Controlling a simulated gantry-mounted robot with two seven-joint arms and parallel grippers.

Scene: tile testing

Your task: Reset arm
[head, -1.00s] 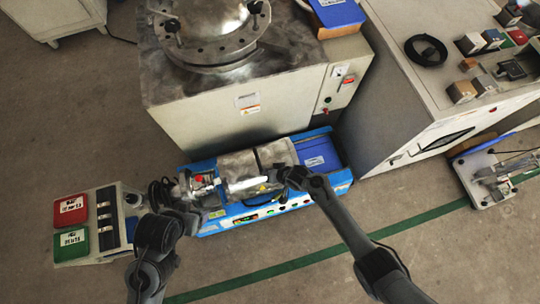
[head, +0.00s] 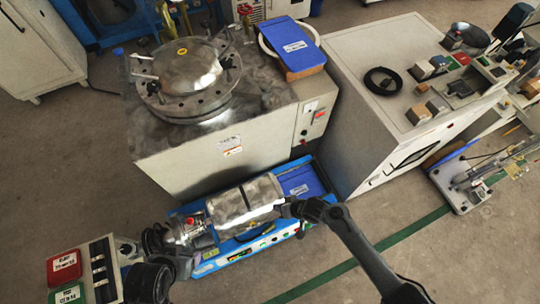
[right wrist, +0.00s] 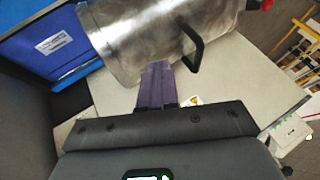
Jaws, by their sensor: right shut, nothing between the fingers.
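My right arm reaches in from the lower right in the head view, and its dark gripper (head: 288,208) is at the right end of a shiny metal cylinder (head: 244,205). In the right wrist view the fingers (right wrist: 157,82) are shut with nothing between them, just in front of the cylinder (right wrist: 150,35) and its black handle (right wrist: 187,50). I cannot tell if they touch it. My left arm shows at the lower left of the head view. Its dark gripper end (head: 156,240) is small and dark beside the machine's left end, and its jaws cannot be made out.
The cylinder is on a blue machine (head: 250,250) on the floor, with a blue box (head: 300,180) beside it. A large metal-topped cabinet (head: 215,150) stands behind. A white bench (head: 350,110) is at right. A control box (head: 100,260) is at left. Floor is free at front right.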

